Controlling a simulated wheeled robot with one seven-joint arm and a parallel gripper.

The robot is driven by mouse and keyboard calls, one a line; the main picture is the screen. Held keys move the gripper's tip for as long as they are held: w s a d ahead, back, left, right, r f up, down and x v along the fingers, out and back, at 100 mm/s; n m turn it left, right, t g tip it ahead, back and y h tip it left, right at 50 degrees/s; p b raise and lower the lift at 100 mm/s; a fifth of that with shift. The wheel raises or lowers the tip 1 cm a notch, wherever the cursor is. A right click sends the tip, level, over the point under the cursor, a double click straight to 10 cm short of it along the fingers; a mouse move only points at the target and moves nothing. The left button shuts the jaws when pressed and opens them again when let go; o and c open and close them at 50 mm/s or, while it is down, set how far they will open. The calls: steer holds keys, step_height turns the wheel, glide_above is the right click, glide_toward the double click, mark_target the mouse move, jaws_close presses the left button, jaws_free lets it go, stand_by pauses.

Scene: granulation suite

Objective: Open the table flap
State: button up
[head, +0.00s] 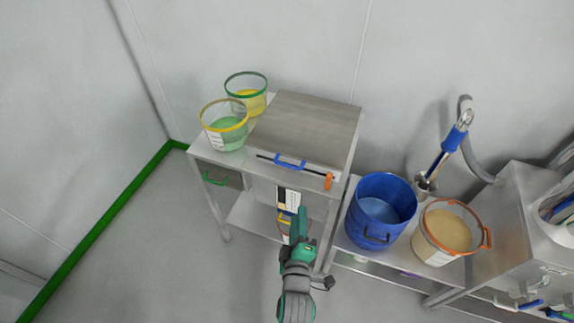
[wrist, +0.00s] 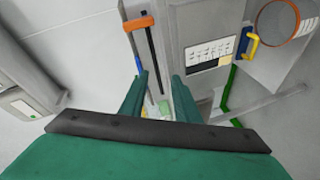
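The table (head: 200,150) stands against the wall, with a flat grey slab (head: 305,120) on its right part. I take this slab to be the flap, but cannot be sure. A blue handle (head: 290,163) is on the front edge below it, beside a dark slot and an orange piece (head: 328,181). My gripper (head: 299,212) is in front of and below this edge, apart from the handle. In the wrist view my gripper (wrist: 160,82) has its green fingers apart with nothing between them. That view also shows the orange piece (wrist: 138,23) and part of the blue handle (wrist: 137,65).
Two tubs, yellow-rimmed (head: 225,125) and green-rimmed (head: 246,92), stand on the table's left. A green drawer handle (head: 213,179) is below them. A blue bucket (head: 380,212) and orange-rimmed tub (head: 447,232) stand to the right. Floor at the left is clear.

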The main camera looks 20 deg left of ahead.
mark_target(287, 164)
steer(key=w+a+n, duration=0.1)
steer(key=w+a, duration=0.2)
steer(key=w, duration=0.2)
steer(key=w+a+r+n+y, duration=0.1)
steer(key=w+a+n, duration=0.1)
steer(key=w, duration=0.4)
steer(key=w+a+r+n, duration=0.1)
steer(key=w+a, duration=0.3)
steer(key=w, duration=0.1)
steer(key=shift+w+r+n+y, duration=0.25)
steer(key=shift+n+y, duration=0.15)
steer(key=shift+c, duration=0.2)
jaws_close()
